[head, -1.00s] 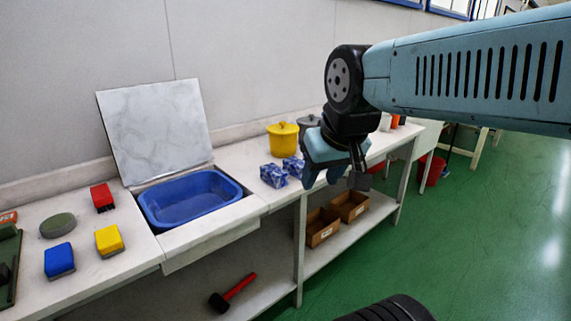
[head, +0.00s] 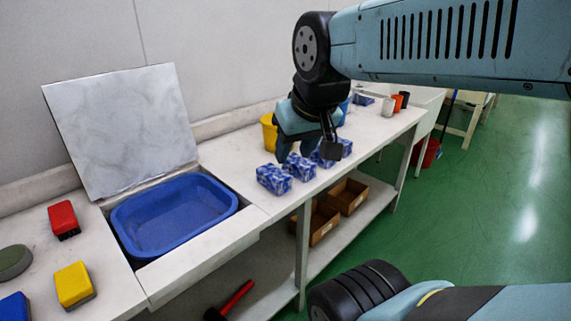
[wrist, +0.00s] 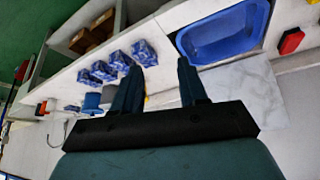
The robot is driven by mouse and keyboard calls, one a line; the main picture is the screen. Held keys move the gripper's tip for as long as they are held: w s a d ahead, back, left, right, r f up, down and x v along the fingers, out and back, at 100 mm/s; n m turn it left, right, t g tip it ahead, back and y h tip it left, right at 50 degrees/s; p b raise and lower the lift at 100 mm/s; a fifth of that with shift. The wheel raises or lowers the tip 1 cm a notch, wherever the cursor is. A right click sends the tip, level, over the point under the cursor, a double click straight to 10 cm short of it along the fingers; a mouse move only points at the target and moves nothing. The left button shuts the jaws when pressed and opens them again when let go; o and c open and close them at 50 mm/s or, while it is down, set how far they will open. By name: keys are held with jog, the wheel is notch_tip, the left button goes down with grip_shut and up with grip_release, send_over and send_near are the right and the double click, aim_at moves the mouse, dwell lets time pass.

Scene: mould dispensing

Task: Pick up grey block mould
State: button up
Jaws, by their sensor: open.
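My gripper (head: 321,154) hangs above the right part of the bench in the head view, in front of several blue-and-white patterned blocks (head: 273,179). In the wrist view its two fingers (wrist: 158,66) are spread apart with nothing between them. No grey block mould can be told for sure in either view. A rounded grey-green piece (head: 14,262) lies at the left edge of the head view, far from my gripper.
A blue basin (head: 172,216) sits in the bench before a leaning marbled panel (head: 122,130). A red block (head: 63,219), yellow block (head: 73,284) and blue block (head: 14,307) lie at left. A yellow pot (head: 269,131) stands partly behind my gripper.

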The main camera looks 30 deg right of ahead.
jog(key=o, duration=0.3)
jog(key=shift+w+f, duration=0.2)
jog(key=o, duration=0.8)
jog(key=w+f+m+g+y, duration=0.1)
jog(key=w+f+m, duration=0.1)
jog(key=w+a+f+m+g+y, duration=0.1)
jog(key=w+f+m+y, duration=0.1)
jog(key=f, duration=0.1)
jog(key=w+f+m+g+y, duration=0.1)
jog(key=w+f+m+g, duration=0.1)
jog(key=f, duration=0.1)
jog(key=shift+w+a+f+y, duration=0.1)
jog(key=shift+a+f+y, duration=0.2)
jog(key=shift+y, duration=0.1)
jog(key=m+t, duration=1.6)
jog(key=m, duration=1)
send_near(302, 162)
jog(key=shift+g+y, duration=0.3)
jog(key=shift+y, duration=0.2)
jog(key=x, duration=1)
jog(key=shift+w+d, duration=0.1)
jog(key=shift+d, duration=0.2)
